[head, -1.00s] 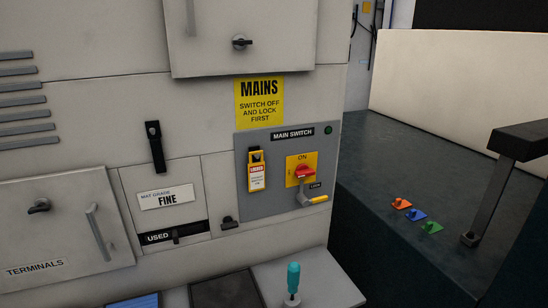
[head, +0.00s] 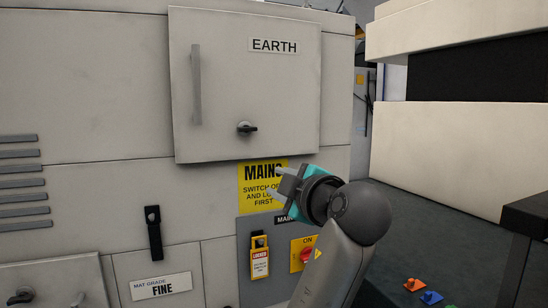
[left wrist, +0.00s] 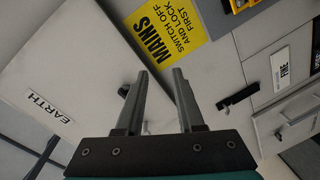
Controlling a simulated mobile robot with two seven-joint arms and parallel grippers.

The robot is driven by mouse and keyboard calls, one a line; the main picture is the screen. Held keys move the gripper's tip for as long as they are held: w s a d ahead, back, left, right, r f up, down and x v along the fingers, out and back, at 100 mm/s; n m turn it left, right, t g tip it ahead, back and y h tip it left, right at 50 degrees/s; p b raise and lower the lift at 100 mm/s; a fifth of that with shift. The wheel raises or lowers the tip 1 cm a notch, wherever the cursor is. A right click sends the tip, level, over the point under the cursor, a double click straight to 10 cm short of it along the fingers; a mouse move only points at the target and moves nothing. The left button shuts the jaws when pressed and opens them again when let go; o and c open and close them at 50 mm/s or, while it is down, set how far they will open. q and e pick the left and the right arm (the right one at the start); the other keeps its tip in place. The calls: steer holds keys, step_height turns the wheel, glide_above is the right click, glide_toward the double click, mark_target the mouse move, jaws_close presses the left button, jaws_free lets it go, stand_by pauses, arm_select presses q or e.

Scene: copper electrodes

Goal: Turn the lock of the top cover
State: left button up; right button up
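The top cover (head: 215,75) is a pale grey door marked EARTH, closed on the cabinet front. Its lock (head: 246,128) is a small black knob near the lower edge, with its lever lying roughly level and pointing right. In the left wrist view the lock (left wrist: 124,90) shows just left of the fingers. My left gripper (head: 278,182) is open and empty, in front of the yellow MAINS sign, below and right of the lock and apart from it. Its two fingers (left wrist: 160,72) show spread in the left wrist view. My right gripper is not in view.
A grey handle (head: 196,85) stands out on the cover's left side. Below are the MAINS sign (head: 250,172), a panel with a red switch (head: 304,254) and yellow lock tag (head: 259,262), and a black strap (head: 153,232). Coloured pieces (head: 431,298) lie at lower right.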

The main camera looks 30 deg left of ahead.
mark_target(249, 129)
arm_select(q)
step_height(249, 129, up, 9)
steer(key=s+n+g+y, duration=0.1)
steer(key=s+n+y, duration=0.1)
steer(key=n, duration=0.3)
steer(key=shift+y, duration=0.3)
steer(key=p+x, duration=0.3)
steer(key=x, duration=0.4)
steer(key=shift+s+a, duration=0.1)
steer(key=shift+a, duration=0.15)
steer(key=shift+w+f, duration=0.15)
steer(key=shift+w, duration=0.05)
steer(key=shift+w+a+b, duration=0.15)
steer(key=shift+a+b, duration=0.15)
steer(key=shift+b, duration=0.05)
steer(key=shift+c, duration=0.4)
jaws_close()
